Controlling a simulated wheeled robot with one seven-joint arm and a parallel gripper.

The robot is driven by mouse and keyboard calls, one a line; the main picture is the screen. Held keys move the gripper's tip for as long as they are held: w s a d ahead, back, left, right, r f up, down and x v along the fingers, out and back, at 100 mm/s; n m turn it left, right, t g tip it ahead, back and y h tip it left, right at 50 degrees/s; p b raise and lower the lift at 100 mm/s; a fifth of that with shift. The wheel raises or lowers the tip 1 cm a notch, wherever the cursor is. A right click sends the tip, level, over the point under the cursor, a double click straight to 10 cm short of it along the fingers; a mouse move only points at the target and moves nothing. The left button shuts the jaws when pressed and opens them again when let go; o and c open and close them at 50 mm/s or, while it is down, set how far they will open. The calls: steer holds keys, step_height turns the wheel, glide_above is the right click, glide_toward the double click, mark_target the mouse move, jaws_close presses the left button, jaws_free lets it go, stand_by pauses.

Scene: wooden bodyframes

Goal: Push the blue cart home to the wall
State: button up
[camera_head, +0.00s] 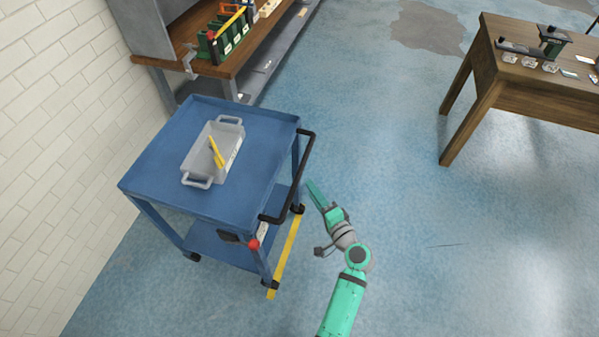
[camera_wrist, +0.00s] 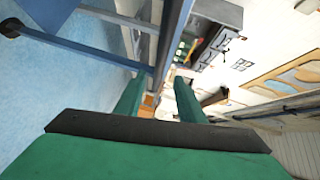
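The blue cart (camera_head: 165,160) stands upright on the floor near the white brick wall (camera_head: 50,120), with a strip of floor showing between its lower part and the wall. Its black push handle (camera_head: 302,165) is on the right side. My gripper (camera_head: 311,186) is just right of the handle and looks apart from it in the head view. In the wrist view the two green fingers (camera_wrist: 158,95) are spread with nothing visible between them. Blue cart parts (camera_wrist: 100,65) show at the left there. Whether the handle is touched cannot be told.
A grey tray (camera_head: 200,160) with a yellow tool lies on the cart. A red knob (camera_head: 254,245) is low on its front. A yellow floor line (camera_head: 286,258) runs by the wheels. A wooden workbench (camera_head: 230,68) stands behind; a table (camera_head: 490,85) is far right. Floor at right is clear.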

mark_target(299, 172)
steer(key=x, duration=1)
steer(key=shift+w+a, duration=0.2)
steer(key=shift+f, duration=0.1)
jaws_close()
